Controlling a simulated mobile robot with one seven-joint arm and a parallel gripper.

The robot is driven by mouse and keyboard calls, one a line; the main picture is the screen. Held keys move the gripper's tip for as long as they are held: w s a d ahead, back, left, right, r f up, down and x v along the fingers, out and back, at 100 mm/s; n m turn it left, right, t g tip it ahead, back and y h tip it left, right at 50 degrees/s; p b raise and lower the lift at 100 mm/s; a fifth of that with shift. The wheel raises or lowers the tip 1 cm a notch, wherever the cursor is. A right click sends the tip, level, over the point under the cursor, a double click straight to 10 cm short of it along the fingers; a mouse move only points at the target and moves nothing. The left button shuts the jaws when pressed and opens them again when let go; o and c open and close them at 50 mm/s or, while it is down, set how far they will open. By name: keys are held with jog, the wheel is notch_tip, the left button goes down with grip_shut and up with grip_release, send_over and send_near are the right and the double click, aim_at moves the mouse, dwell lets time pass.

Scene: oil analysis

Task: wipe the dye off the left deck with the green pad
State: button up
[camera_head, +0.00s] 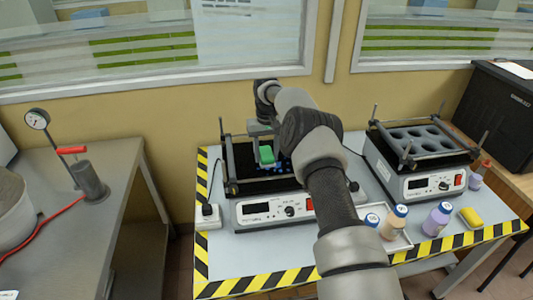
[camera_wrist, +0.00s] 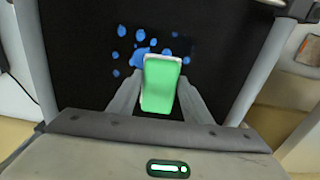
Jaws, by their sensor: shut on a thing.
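My gripper (camera_wrist: 158,92) is shut on the green pad (camera_wrist: 161,82), a green block with a paler edge. In the head view the green pad (camera_head: 266,155) is over the black left deck (camera_head: 247,187), with my arm covering the deck's right part. Blue dye (camera_wrist: 139,56) lies on the deck (camera_wrist: 85,85) as several round spots and a larger smear by the pad's far end. Some blue dye (camera_head: 281,167) also shows beside the pad in the head view. I cannot tell whether the pad touches the deck.
Posts and bars frame the left deck. A second shaker (camera_head: 420,150) with a holed top stands to the right. Bottles (camera_head: 437,219), a small tray (camera_head: 398,243) and a yellow sponge-like block (camera_head: 471,217) are near the table's front right. A pressure gauge (camera_head: 37,119) stands on the left bench.

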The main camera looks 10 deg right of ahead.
aim_at(276, 174)
jog(key=shift+s+d+r, duration=0.1)
jog(key=shift+s+r, duration=0.05)
jog(key=shift+s, duration=1.1)
jog(key=shift+s+f, duration=0.2)
jog(key=shift+s, duration=2.2)
jog(key=shift+d+b, duration=0.3)
jog(key=shift+d, duration=0.55)
jog(key=shift+d+f, duration=0.1)
jog(key=shift+w, duration=3.85)
jog(key=shift+d+b, duration=0.3)
jog(key=shift+d, duration=0.65)
jog(key=shift+s+r+b, duration=0.15)
jog(key=shift+s+b, duration=0.2)
jog(key=shift+s, duration=1.6)
jog(key=shift+s+r+b, duration=0.1)
jog(key=shift+s+b, duration=0.2)
jog(key=shift+s, duration=1.6)
